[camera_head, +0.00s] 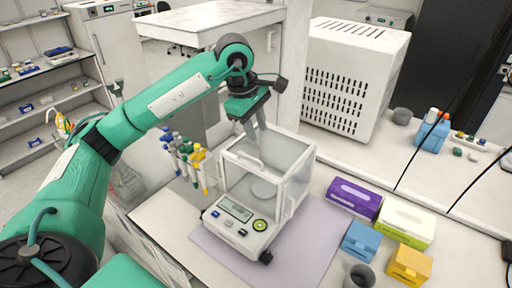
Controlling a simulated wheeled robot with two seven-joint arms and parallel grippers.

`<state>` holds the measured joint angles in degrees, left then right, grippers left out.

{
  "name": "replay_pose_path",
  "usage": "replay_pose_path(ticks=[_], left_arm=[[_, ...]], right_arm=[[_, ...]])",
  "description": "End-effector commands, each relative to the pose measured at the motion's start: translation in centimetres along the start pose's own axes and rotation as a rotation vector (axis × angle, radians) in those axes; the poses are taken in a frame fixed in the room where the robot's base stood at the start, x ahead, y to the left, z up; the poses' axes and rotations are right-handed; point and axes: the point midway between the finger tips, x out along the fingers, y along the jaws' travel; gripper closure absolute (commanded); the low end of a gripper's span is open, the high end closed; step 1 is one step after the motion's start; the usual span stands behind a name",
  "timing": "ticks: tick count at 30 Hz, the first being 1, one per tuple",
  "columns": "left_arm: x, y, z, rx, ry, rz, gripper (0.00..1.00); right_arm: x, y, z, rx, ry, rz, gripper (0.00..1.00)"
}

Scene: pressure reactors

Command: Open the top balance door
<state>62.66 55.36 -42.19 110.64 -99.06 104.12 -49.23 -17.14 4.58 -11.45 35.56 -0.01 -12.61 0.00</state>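The balance (240,213) stands on a mat on the bench, with its display and buttons facing the front left. Its clear draft shield (290,185) has pale frame edges, and a round pan (263,188) shows through the glass. The top door (268,150) is the clear panel across the top of the shield; how far it is slid cannot be told. My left gripper (252,139) points down at the top's rear left part, fingertips at or just above it. Its grey fingers overlap in this view, so their gap and any contact are unclear. My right gripper is not in view.
Pipettes (186,158) hang on a stand just left of the balance. A purple box (353,198), a green-white box (404,222), a blue box (361,241) and a yellow box (409,263) stand to its right. A large vented white cabinet (352,78) stands behind. The mat (305,250) is clear in front.

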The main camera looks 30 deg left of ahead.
Motion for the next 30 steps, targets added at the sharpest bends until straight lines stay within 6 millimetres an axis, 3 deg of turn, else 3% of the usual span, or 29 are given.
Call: replay_pose_path(ticks=[1, 5, 10, 30], left_arm=[[-0.9, 0.0, -1.2, -0.002, 0.052, -0.001, 0.69], [-2.0, -0.2, -2.9, -0.004, 0.127, -0.009, 0.69], [-1.2, -0.3, -3.3, -0.006, 0.137, -0.017, 0.69], [9.6, -0.4, -4.6, -0.006, 0.133, -0.016, 0.69]], right_arm=[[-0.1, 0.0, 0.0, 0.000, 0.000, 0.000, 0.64], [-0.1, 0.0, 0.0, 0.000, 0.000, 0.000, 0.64], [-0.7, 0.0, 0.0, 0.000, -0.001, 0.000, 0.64], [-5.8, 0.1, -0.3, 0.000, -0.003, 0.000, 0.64]])
